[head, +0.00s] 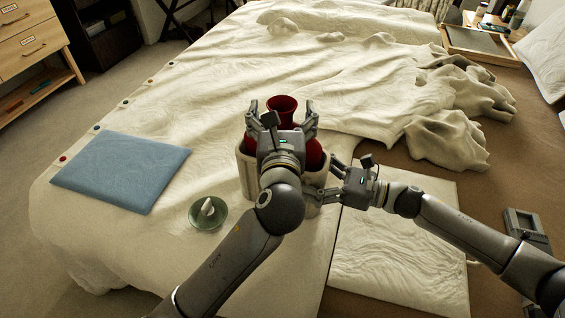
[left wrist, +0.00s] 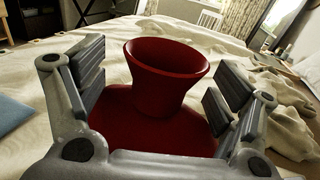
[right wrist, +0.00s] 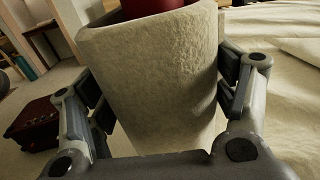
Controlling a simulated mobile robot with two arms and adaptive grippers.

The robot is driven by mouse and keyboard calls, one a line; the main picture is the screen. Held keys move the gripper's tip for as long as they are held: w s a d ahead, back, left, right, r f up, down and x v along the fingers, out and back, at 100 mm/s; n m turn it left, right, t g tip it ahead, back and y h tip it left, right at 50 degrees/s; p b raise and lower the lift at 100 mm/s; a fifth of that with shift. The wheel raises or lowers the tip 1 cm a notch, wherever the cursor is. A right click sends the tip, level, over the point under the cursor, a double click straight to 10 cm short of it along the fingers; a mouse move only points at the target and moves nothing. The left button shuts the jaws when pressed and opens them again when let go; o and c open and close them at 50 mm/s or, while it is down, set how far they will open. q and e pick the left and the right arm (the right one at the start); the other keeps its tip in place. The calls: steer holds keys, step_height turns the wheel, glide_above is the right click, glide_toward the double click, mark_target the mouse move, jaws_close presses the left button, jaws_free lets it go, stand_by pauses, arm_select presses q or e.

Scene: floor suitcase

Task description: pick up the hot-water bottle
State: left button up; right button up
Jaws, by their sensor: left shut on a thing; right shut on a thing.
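The hot-water bottle (head: 283,103) is dark red with a flared neck. It stands upright inside a cream fabric cover (head: 246,170). My left gripper (head: 281,112) is shut on the bottle from above; the left wrist view shows its neck (left wrist: 164,85) between the fingers and the red shoulders below. My right gripper (head: 322,180) is shut on the cover from the right side; the right wrist view shows the cover (right wrist: 155,80) filling the space between its fingers. The bottle's lower body is hidden in the cover.
A blue flat cushion (head: 122,170) and a green dish (head: 207,214) with a small pale thing lie on the bed at left. Rumpled cream bedding (head: 446,138) lies at right. A tray (head: 480,44) is at the back right. A grey device (head: 526,228) lies at the right.

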arm_select(q)
steer(key=shift+a+f, duration=0.15)
steer(key=shift+f, duration=0.2)
jaws_close()
arm_select(e)
steer(key=shift+s+r, duration=0.1)
steer(key=shift+r, duration=0.05)
arm_select(q)
step_height(320, 180, up, 11)
steer(key=shift+f, duration=0.15)
arm_select(e)
steer(key=o, duration=1.2)
steer(key=shift+c, duration=0.2)
steer(key=shift+d+f, duration=0.1)
steer(key=shift+f, duration=0.1)
